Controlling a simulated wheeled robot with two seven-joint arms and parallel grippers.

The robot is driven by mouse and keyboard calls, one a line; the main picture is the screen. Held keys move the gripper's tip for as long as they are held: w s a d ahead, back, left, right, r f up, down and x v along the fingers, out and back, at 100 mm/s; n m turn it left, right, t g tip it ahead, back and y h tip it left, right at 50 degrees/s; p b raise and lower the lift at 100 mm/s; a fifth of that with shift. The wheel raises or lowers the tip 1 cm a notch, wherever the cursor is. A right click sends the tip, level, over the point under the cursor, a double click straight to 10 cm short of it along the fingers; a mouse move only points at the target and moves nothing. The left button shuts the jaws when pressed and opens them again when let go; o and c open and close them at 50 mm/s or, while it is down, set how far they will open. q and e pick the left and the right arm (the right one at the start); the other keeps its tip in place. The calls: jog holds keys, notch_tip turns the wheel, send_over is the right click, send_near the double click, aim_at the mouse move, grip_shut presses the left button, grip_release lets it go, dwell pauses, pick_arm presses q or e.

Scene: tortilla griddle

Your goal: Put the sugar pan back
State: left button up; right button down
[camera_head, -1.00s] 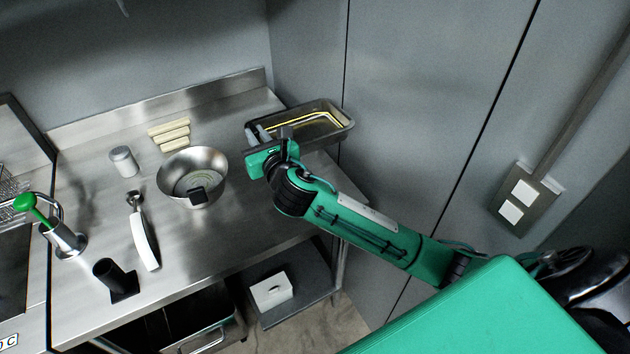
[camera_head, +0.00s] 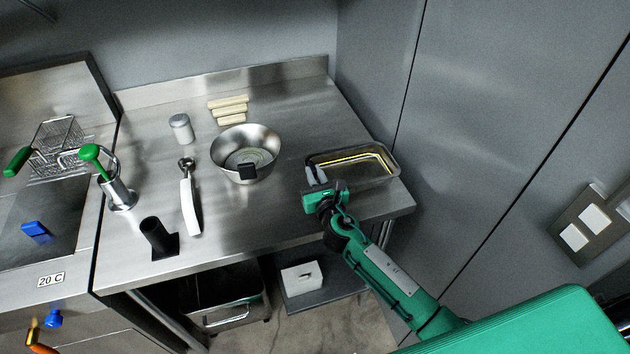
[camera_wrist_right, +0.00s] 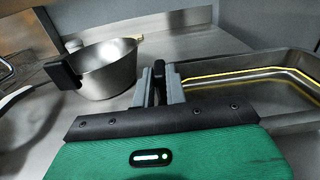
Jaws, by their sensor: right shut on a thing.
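The sugar pan, a shallow rectangular metal tray (camera_head: 350,176), is at the right end of the steel counter, its right side near the counter's edge. A yellow line shows along its inside. My right gripper (camera_head: 316,174) is at the pan's left end, shut on it. In the right wrist view the fingers (camera_wrist_right: 160,88) are close together beside the pan's left wall, and the pan (camera_wrist_right: 250,68) extends to the right. I cannot tell whether the pan rests on the counter or hangs just above it. My left gripper is out of view.
A round bowl (camera_head: 262,143) with a black clip stands left of the pan. A wall is close on the right. The front right counter (camera_head: 270,215) is clear.

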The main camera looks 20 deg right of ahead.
jog(key=shift+f, duration=0.9)
jog(key=shift+f, duration=0.15)
jog(key=c, duration=1.4)
grip_release()
jog(key=shift+c, duration=0.2)
